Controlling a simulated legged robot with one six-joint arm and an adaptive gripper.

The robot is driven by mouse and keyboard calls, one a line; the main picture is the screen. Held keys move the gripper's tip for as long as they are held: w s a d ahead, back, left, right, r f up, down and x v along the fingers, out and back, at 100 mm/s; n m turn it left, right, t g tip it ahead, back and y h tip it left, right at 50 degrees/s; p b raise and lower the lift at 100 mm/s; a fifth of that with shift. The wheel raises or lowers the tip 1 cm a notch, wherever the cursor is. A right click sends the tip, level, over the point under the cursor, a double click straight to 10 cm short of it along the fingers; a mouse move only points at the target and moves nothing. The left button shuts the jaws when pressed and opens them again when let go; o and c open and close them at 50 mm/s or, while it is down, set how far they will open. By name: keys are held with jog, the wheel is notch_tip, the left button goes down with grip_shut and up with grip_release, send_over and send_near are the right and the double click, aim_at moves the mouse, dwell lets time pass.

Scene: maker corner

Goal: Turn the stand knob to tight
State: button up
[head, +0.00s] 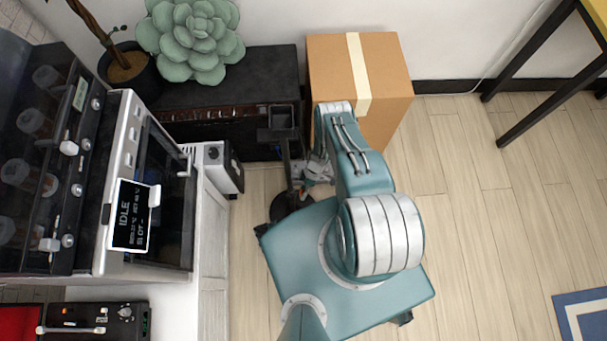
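A dark stand (284,150) stands on the floor between the white cabinet and the cardboard box. It has a slim post, a black box-like top and a round base (288,204) partly covered by my body. My gripper (308,175) is low beside the post, on its right, with its metal parts close against it. My teal arm covers much of the gripper from above. I cannot make out the stand's knob or its setting. Whether the fingers are open, shut or touching the stand is too small and hidden to tell.
A cardboard box (390,75) stands just behind my arm. A black low cabinet (220,85) carries a succulent (190,40). Machines, one with an "IDLE" screen (131,214), fill the left side. Wooden floor (480,220) is free on the right, below a yellow-topped table (594,18).

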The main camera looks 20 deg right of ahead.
jog(key=shift+o, duration=1.2)
jog(key=shift+w, duration=0.25)
jog(key=shift+s, duration=0.1)
jog(key=v, duration=1.2)
